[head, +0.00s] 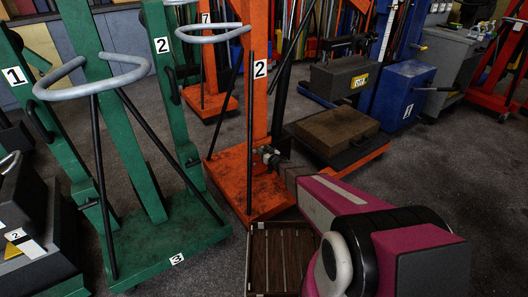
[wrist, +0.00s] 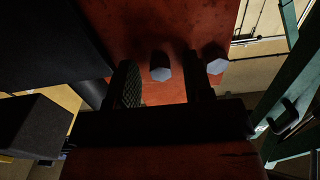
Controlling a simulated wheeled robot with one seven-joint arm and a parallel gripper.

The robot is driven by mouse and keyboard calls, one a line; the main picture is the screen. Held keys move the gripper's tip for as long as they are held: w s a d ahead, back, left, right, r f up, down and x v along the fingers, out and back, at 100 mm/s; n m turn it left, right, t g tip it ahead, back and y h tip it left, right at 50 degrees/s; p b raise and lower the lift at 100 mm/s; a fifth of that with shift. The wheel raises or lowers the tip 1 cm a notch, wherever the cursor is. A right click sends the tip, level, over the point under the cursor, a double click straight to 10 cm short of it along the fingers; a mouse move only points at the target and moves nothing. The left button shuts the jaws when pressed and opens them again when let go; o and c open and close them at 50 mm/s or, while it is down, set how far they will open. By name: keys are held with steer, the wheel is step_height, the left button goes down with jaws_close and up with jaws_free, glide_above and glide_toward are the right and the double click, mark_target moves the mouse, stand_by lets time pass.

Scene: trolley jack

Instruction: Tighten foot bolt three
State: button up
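An orange jack (head: 258,70) with a "2" label stands in the middle of the head view on an orange base plate (head: 240,185). My gripper (head: 266,154) is low in front of its post, above the plate. In the wrist view, two grey hexagonal bolt heads show against an orange surface. One bolt (wrist: 160,67) lies between the fingers of my gripper (wrist: 159,78), which is open. The other bolt (wrist: 216,60) is just outside the right finger. No bolt numbers show, so I cannot tell which is three. Contact with the bolt cannot be told.
A green jack (head: 120,120) with a grey loop handle stands close on the left. A slatted wooden crate (head: 283,262) lies below my arm. A brown box (head: 338,130) on an orange base and a blue box (head: 402,92) are behind at right. Floor is clear at far right.

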steer(key=v, duration=1)
steer(key=shift+s+d, duration=0.25)
steer(key=shift+s, duration=0.05)
steer(key=s+d+r+m+g+h, duration=0.55)
steer(key=d+r+h, duration=0.35)
steer(key=d+h, duration=0.3)
steer(key=s+r+g+y, duration=0.1)
steer(key=s+r+g, duration=0.3)
steer(key=s, duration=0.7)
steer(key=s+d+r+m+g+y, duration=0.1)
steer(key=s+r+g, duration=0.3)
steer(key=s, duration=0.7)
steer(key=shift+s+r+g, duration=0.3)
steer(key=shift+r+g, duration=0.1)
steer(key=shift+g, duration=0.35)
